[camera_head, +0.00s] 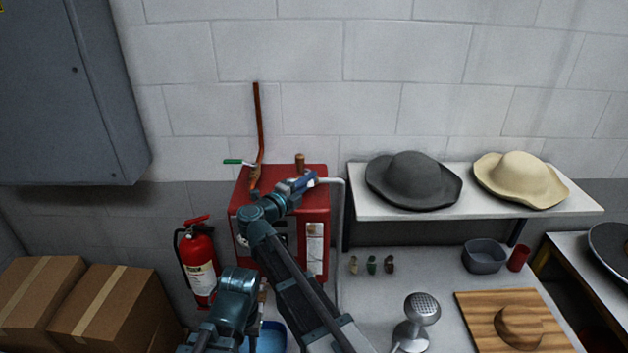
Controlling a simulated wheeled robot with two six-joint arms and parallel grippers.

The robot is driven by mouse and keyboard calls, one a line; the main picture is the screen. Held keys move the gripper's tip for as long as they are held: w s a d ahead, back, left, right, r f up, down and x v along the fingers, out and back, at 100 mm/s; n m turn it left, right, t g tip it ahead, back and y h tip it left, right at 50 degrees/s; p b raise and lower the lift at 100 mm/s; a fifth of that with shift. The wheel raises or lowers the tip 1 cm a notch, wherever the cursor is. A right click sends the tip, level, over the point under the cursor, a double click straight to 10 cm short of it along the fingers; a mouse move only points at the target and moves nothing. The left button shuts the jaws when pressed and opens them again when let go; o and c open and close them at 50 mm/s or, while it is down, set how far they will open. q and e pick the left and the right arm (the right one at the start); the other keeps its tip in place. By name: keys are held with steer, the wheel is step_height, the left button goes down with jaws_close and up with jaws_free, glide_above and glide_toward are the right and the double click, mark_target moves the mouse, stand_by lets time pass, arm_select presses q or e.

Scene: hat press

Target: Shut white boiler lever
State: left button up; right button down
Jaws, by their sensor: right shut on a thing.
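The red boiler (317,212) stands against the wall, left of the middle. My right arm reaches up across its front, and my right gripper (304,183) is at the upper right of its top. That gripper is shut on what seems to be the white boiler lever, which the jaws mostly hide. A pale pipe (331,181) runs right from there and bends down. A green-handled lever (233,162) points left beside the copper pipe (259,125). Part of my left arm shows low in front of the boiler; its fingertips cannot be made out.
A fire extinguisher (199,262) stands left of the boiler, with cardboard boxes (115,310) beyond. A blue basin (272,341) is below the boiler. A shelf (480,208) with a dark hat (410,180) and a cream hat (518,180) is at the right, above a worktable (440,270).

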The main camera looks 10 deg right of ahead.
steer(key=shift+w+a+m+g+h, duration=0.1)
steer(key=shift+a+m+g+h, duration=0.35)
steer(key=shift+m+g+h, duration=0.35)
steer(key=c, duration=0.9)
jaws_free()
